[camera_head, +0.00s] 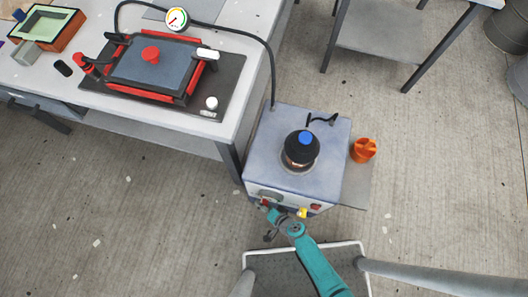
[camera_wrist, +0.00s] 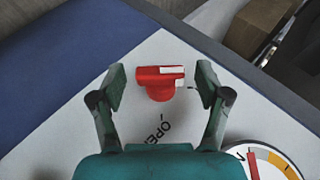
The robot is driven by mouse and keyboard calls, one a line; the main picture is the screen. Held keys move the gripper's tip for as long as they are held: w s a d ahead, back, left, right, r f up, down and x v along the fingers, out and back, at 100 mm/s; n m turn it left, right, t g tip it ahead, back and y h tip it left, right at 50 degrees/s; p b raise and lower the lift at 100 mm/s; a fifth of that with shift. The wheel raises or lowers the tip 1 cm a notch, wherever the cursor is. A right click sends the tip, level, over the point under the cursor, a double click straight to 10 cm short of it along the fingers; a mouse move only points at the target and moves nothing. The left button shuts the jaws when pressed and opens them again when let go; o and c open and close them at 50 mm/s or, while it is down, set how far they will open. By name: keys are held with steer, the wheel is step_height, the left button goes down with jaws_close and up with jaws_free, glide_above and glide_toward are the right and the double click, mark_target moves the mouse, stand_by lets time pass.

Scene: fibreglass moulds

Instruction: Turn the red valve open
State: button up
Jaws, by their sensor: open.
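The red valve (camera_wrist: 158,90) shows in the wrist view as a red knob with a bar-shaped handle and a white mark at its right end. It sits on a white panel, with the word OPEN printed below it. My gripper (camera_wrist: 161,79) is open, with one finger on each side of the handle and a visible gap on both sides. In the head view, my gripper is small and partly hidden by my arm, at the front of the blue-grey machine (camera_head: 328,150). I cannot make out the valve clearly there.
A gauge (camera_wrist: 264,166) is at the lower right in the wrist view. The table (camera_head: 240,45) at upper left holds a red-framed mould (camera_head: 135,80) and another gauge (camera_head: 176,18). An orange cup-like part (camera_head: 363,150) stands right of the machine.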

steer(key=shift+w+a+f, duration=0.15)
steer(key=shift+w+f, duration=0.05)
steer(key=shift+f, duration=0.05)
steer(key=c, duration=1.2)
